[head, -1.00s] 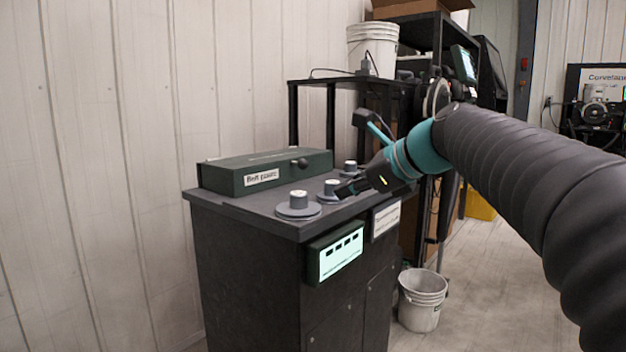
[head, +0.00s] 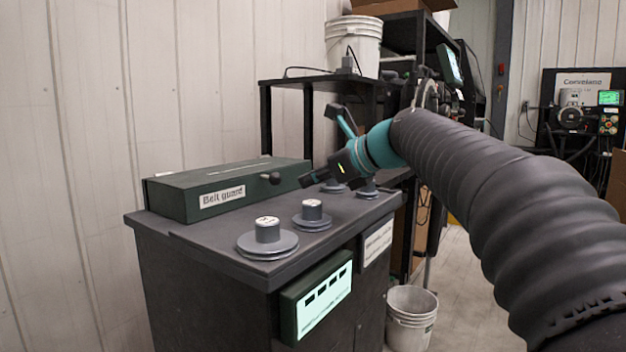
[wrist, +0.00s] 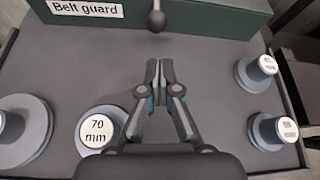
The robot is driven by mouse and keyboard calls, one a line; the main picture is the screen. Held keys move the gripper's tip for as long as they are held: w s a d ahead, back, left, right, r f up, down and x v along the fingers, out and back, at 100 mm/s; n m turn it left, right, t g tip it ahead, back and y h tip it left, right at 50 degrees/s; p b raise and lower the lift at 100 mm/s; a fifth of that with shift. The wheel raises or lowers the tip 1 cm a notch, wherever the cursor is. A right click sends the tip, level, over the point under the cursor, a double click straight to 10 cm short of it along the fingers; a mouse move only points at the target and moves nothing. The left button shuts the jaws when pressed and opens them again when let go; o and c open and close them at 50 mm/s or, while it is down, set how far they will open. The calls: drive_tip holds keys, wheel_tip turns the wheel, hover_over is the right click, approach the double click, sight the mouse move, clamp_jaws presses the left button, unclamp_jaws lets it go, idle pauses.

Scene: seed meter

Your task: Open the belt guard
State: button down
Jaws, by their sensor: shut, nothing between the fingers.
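The belt guard (head: 222,186) is a long dark green box with a white "Belt guard" label, lying at the back of the dark cabinet top. It looks shut. A round dark knob (head: 271,178) sticks out of its front face near the right end. The guard (wrist: 190,14) and its knob (wrist: 157,20) also show at the top of the wrist view. My gripper (head: 306,181) is just right of the knob in the head view. In the wrist view my gripper (wrist: 159,66) is shut and empty, its tips pointing at the knob with a gap between them.
Stepped grey pulleys stand on the cabinet top (head: 200,234), including a front one (head: 267,238) and one marked 70 mm (wrist: 97,132), close around my gripper. A lit panel (head: 322,300) is on the cabinet front. A white bucket (head: 410,305) stands on the floor at right.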

sight(286, 206)
drive_tip(key=x, duration=0.7)
drive_tip(key=shift+a+f+b, duration=0.15)
drive_tip(key=shift+a+b, duration=0.1)
drive_tip(key=shift+b, duration=0.1)
